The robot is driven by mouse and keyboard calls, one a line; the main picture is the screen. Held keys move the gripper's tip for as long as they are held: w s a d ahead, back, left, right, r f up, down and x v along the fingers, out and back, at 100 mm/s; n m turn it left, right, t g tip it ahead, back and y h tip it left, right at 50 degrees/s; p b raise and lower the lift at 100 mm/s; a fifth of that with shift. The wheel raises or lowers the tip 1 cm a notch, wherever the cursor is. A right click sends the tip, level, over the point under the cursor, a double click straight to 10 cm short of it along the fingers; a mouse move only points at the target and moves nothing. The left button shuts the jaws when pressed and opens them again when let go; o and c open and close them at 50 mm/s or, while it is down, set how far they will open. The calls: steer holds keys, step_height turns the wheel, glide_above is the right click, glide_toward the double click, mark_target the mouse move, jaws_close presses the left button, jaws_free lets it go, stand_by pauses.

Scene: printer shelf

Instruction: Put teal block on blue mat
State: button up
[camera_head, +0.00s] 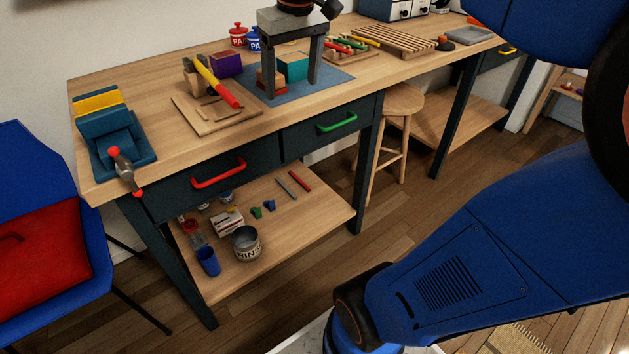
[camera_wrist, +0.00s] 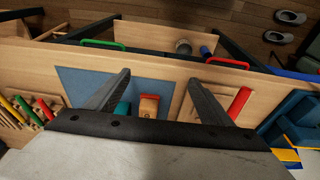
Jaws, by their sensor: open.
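The teal block (camera_head: 293,66) appears to rest on the blue mat (camera_head: 334,78), seen between my gripper's legs in the head view. In the wrist view the teal block (camera_wrist: 122,110) is mostly hidden by my gripper, beside the left finger, over the mat (camera_wrist: 75,85). My gripper (camera_head: 291,91) is open, pointing down over the mat; its spread fingers also show in the wrist view (camera_wrist: 160,78). A orange-red wooden piece (camera_head: 263,80) sits just left of the teal block; in the wrist view it (camera_wrist: 149,105) lies between the fingers. I cannot tell whether the fingers touch either.
A purple block (camera_head: 227,65) stands left of the mat. A board with a red-and-yellow tool (camera_head: 217,82) is nearer left. Red (camera_head: 238,36) and blue paint pots stand behind. A blue vise-like stand (camera_head: 112,130) is far left.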

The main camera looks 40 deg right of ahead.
steer(key=s+a+f+t, duration=0.1)
steer(key=s+a+f, duration=0.1)
steer(key=s+f, duration=0.5)
steer(key=s+a+f+t, duration=0.1)
steer(key=s+a+f, duration=0.2)
steer(key=s+f, duration=0.5)
steer(key=shift+s+f, duration=0.2)
steer(key=shift+f, duration=0.75)
steer(key=shift+a, duration=0.1)
